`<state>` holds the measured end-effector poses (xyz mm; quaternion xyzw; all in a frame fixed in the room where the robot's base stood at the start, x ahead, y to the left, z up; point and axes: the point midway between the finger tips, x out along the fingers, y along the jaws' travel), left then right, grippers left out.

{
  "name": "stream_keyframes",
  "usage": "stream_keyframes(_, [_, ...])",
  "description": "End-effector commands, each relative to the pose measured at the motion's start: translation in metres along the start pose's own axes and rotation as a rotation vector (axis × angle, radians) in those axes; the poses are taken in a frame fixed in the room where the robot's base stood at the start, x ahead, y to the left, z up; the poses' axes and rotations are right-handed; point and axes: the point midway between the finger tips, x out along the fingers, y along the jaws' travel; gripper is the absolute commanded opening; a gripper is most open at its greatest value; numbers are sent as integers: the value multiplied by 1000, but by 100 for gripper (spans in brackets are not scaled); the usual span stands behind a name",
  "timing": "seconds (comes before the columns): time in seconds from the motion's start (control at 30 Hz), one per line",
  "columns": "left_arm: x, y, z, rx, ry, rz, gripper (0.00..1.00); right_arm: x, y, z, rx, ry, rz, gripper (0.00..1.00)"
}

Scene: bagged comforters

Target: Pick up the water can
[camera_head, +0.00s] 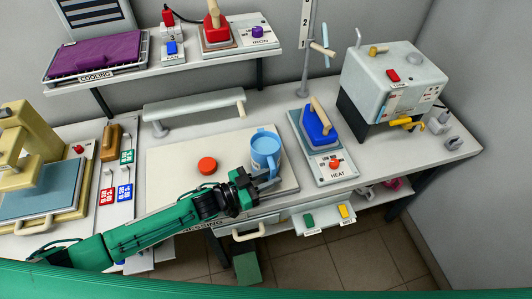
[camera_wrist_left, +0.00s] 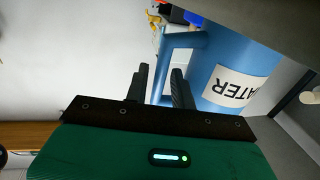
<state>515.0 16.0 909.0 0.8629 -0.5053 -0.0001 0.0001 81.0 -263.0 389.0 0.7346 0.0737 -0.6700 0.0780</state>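The blue water can (camera_head: 265,146) stands upright on the pale board of the bench, right of centre in the head view. In the left wrist view the can (camera_wrist_left: 215,60), with its white label reading "WATER", fills the upper right. Its light-blue handle (camera_wrist_left: 164,68) lies between my left gripper's fingers. My left gripper (camera_head: 266,182) is at the near side of the can. Its dark fingers (camera_wrist_left: 160,78) are apart around the handle; I cannot tell whether they touch it. My right gripper is not in view.
A red button (camera_head: 207,166) is on the board, left of the can. A blue iron (camera_head: 319,122) stands on the heat plate to the right, and a white tank machine (camera_head: 392,82) is farther right. A shelf (camera_head: 182,62) overhangs the back.

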Motion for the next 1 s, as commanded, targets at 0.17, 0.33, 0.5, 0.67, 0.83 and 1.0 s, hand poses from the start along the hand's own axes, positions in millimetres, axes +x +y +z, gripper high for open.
stream_keyframes(0.17, [14, 0, -1, 0, 0, 0, 25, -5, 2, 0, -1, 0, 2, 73])
stream_keyframes(0.33, [15, 0, 0, 0, 0, 0, 25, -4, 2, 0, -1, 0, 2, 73])
stream_keyframes(0.5, [14, 0, 0, 0, 0, 0, 5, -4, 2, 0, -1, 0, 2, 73])
stream_keyframes(0.67, [14, 0, 0, 0, 0, 0, 0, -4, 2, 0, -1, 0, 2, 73])
stream_keyframes(0.83, [15, 0, -2, 2, 3, 1, 0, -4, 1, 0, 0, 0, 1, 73])
stream_keyframes(1.0, [15, 0, -3, 3, 3, 1, 0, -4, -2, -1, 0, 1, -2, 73])
